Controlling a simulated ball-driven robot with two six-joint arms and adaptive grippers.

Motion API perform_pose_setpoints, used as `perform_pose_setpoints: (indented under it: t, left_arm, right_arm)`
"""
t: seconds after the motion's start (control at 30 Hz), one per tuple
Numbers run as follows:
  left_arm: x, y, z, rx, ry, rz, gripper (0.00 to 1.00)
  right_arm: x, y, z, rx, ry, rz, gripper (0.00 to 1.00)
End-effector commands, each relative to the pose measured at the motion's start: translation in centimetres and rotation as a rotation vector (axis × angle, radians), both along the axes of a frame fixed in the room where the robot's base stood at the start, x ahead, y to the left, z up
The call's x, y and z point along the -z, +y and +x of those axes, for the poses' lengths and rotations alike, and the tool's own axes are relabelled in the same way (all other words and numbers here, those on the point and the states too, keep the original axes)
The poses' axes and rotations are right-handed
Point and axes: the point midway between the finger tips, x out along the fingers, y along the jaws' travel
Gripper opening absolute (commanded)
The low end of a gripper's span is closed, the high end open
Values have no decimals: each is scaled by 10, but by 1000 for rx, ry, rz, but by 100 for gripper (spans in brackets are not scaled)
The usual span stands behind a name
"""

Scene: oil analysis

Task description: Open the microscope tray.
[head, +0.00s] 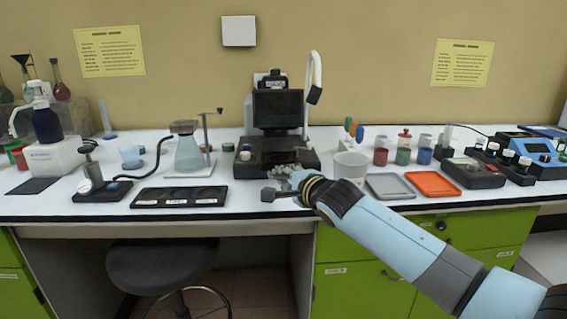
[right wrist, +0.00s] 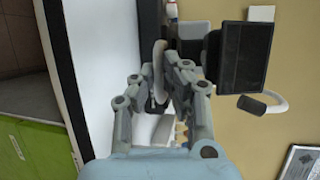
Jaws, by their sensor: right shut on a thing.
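The microscope (head: 278,112) stands at the back middle of the bench, with a dark screen and a black base. The screen also shows in the right wrist view (right wrist: 245,57). My right gripper (head: 284,182) is at the front of the base, near the bench edge. In the right wrist view my right gripper (right wrist: 161,78) has its fingers closed around a thin, pale, rounded piece, which looks like the microscope tray (right wrist: 159,62). A small dark grey block shows beside the fingertips in the head view. The fingers hide most of the tray. My left gripper is out of view.
A black tray (head: 180,197) lies left of my gripper. A white cup (head: 349,168), a grey tray (head: 390,187) and an orange tray (head: 433,184) are to the right. A flask (head: 189,155) on a stand is at left. A stool (head: 162,265) is below the bench.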

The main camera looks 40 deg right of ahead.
Motion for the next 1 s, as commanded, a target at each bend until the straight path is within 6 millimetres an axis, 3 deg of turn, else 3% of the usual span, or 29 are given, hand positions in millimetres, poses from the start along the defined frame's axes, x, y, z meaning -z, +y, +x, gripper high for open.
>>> perform_pose_setpoints:
  t: [0.33, 0.37, 0.53, 0.83, 1.0]
  left_arm:
    - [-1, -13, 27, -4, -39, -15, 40]
    - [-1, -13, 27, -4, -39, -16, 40]
    - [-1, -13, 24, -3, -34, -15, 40]
    - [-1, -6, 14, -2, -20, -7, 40]
    - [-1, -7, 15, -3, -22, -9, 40]
  right_arm:
    - [5, 2, -6, 3, 9, -1, 0]
    - [5, 2, -6, 3, 9, -1, 10]
    - [4, 2, -6, 2, 6, -1, 32]
    - [2, 3, -7, 1, 2, -1, 32]
    - [-3, 6, -28, -1, 2, -3, 32]
